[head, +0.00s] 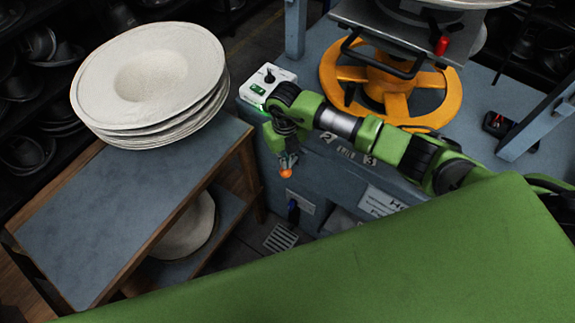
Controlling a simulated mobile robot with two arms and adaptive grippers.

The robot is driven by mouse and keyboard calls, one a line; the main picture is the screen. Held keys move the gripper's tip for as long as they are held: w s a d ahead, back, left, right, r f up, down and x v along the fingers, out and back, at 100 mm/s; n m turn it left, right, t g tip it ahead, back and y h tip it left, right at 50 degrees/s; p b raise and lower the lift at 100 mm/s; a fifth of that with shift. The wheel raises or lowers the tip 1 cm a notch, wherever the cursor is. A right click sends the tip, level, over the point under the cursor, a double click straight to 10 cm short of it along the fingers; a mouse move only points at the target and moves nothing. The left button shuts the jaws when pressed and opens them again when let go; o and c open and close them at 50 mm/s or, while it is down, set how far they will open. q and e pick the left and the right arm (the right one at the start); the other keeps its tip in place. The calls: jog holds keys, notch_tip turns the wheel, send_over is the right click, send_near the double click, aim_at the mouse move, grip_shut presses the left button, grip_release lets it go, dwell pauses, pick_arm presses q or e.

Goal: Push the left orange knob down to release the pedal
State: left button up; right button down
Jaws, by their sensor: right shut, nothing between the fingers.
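A small orange knob (286,173) shows in the head view, in front of the press's blue-grey front face, near its left end. My right gripper (288,160) reaches in from the right over the press front and points down. Its fingers are shut and empty, with the tips directly above the knob in the picture. I cannot tell whether they touch it. No pedal can be made out clearly. My left gripper is not in view.
The blue-grey press (240,130) carries a large orange handwheel (450,100) and a white control box (254,98) with a green button. Left of it stands a wooden-framed table (110,225) with stacked pale hat forms (150,70). A floor grate (281,238) lies below.

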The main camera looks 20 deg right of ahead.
aim_at(286, 171)
jog(key=shift+f, duration=0.1)
jog(key=shift+f+b, duration=2.2)
jog(key=shift+f, duration=0.35)
jog(key=shift+r, duration=0.2)
notch_tip(286, 171, up, 8)
jog(key=p, duration=0.6)
